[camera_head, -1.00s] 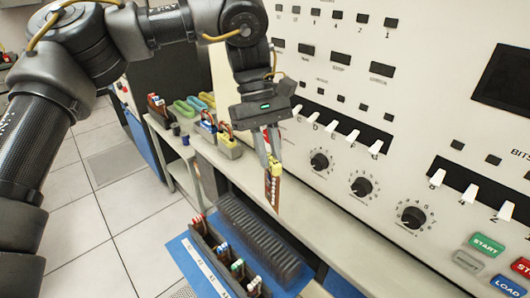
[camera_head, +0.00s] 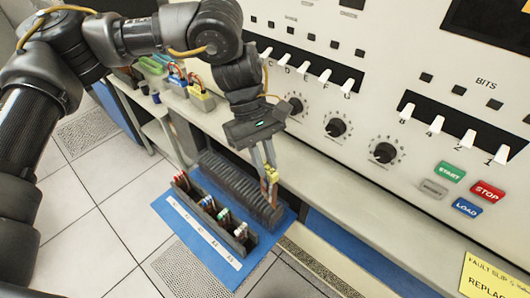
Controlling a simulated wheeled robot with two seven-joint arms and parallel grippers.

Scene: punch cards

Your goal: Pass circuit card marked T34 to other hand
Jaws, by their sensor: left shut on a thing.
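My left gripper (camera_head: 265,168) is shut on a circuit card (camera_head: 272,187) with a yellow top and a brown body. It holds the card upright, above or beside the right end of the dark slotted rack; I cannot tell whether they touch. The marking on the card is too small to read. The dark slotted rack (camera_head: 232,183) stands on a blue mat (camera_head: 180,226). My right gripper is not in view.
A labelled card holder (camera_head: 205,216) with several coloured cards stands on the blue mat in front of the rack. Cards and coloured blocks (camera_head: 200,97) sit on the ledge behind. The console panel (camera_head: 420,60) with knobs and switches rises at the right.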

